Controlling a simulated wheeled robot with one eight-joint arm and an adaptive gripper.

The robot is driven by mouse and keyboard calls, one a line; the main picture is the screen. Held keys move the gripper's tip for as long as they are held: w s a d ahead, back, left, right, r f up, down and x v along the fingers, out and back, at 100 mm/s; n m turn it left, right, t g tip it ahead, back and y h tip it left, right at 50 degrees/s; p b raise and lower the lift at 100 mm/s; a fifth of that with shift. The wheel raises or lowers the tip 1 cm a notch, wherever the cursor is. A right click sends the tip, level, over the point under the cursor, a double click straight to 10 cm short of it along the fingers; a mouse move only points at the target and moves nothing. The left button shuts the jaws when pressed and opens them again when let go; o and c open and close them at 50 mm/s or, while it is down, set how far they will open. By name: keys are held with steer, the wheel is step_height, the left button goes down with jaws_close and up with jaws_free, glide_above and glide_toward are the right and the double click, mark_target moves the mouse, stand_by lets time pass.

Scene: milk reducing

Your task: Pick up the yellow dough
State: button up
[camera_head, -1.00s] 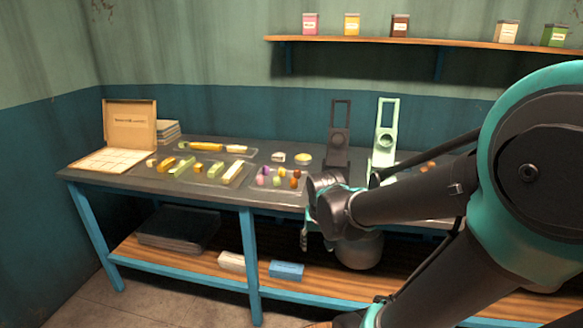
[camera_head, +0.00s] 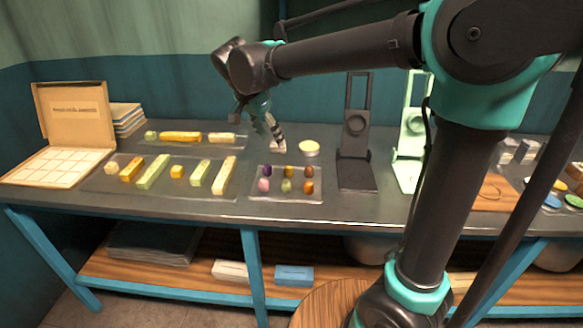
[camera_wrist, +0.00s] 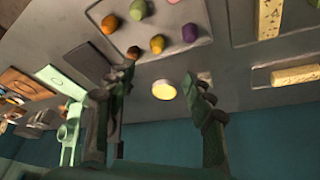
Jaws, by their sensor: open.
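In the wrist view the yellow dough (camera_wrist: 157,44) shows unobstructed, above the gap between the fingertips. My gripper (camera_head: 274,138) is above the table, behind and slightly left of the tray in the head view, pointing down. In the wrist view my gripper (camera_wrist: 163,70) has its two fingers spread with nothing between them. It is apart from the dough.
A round pale-yellow dish (camera_head: 309,147) stands behind the tray. A dark upright stand (camera_head: 356,125) is to the right. Trays of yellow and green bars lie left.

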glide_toward(289, 172)
steer(key=shift+w+d+f, duration=0.1)
steer(key=shift+w+f, duration=0.2)
steer(key=shift+f, duration=0.3)
steer(key=shift+w+d+f, duration=0.1)
steer(key=shift+w+f, duration=0.25)
steer(key=shift+f, duration=0.25)
steer(key=shift+x, duration=2.8)
steer(key=shift+s+d, duration=0.1)
steer(key=shift+s, duration=0.05)
steer(key=shift+c, duration=0.2)
steer(key=c, duration=1)
